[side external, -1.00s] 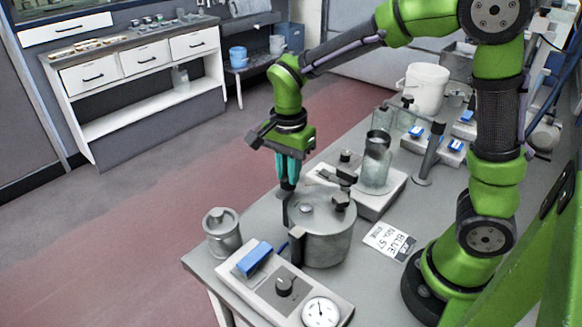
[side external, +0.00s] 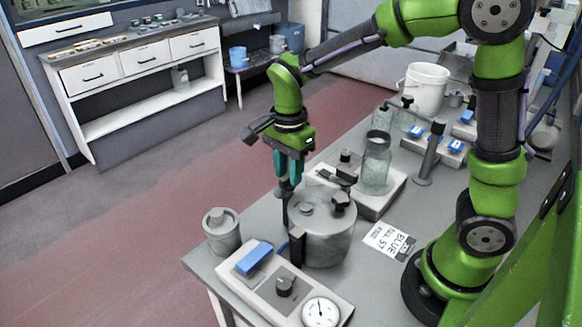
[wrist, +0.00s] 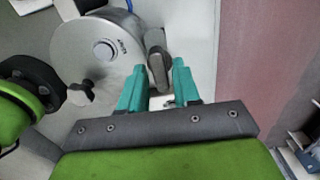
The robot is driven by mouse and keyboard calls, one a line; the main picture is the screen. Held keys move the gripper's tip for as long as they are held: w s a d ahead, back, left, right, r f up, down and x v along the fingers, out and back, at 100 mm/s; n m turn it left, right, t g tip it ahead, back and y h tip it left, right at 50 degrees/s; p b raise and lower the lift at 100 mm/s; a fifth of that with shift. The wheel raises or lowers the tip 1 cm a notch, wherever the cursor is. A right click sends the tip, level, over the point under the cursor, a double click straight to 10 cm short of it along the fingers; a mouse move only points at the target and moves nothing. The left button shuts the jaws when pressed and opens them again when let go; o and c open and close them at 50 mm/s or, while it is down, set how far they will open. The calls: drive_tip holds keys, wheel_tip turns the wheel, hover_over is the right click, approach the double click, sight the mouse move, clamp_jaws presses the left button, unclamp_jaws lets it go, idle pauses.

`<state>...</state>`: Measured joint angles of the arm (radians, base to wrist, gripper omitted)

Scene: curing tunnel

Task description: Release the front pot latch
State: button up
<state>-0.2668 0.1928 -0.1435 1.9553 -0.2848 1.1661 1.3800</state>
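The front pot (side external: 322,237) is a grey metal pot with a flat lid, standing on the bench. Its lid and rim also show in the wrist view (wrist: 75,40). A dark elongated latch lever (wrist: 157,60) sits at the lid's rim. My gripper (side external: 287,187) points down at the pot's left rim, its teal fingers apart. In the wrist view my gripper (wrist: 160,78) has one finger on each side of the lever, with narrow gaps visible. I cannot tell whether either finger touches it. In the side view the fingertips and lever overlap.
A control box (side external: 283,287) with a blue switch, dial and gauge lies in front of the pot. A lidded metal canister (side external: 222,232) stands to its left. A glass jar (side external: 376,165) on a pale base stands behind. A "BLUE" card (side external: 389,241) lies to the right.

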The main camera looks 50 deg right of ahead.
drive_tip(key=shift+o, duration=0.7)
wheel_tip(320, 180, up, 17)
drive_tip(key=shift+f, duration=0.1)
drive_tip(key=s+d+f+n+t+y, duration=0.1)
drive_tip(key=s+f+n+t, duration=0.2)
drive_tip(key=s+n, duration=0.3)
drive_tip(key=s+f+n+t+y, duration=0.1)
drive_tip(key=s+f+n+t, duration=0.2)
drive_tip(key=s+n, duration=0.3)
drive_tip(key=shift+d+f+n+t, duration=0.15)
drive_tip(key=shift+d+n+t, duration=0.35)
drive_tip(key=shift+n, duration=0.6)
drive_tip(key=shift+s+a, duration=0.1)
drive_tip(key=shift+a, duration=0.05)
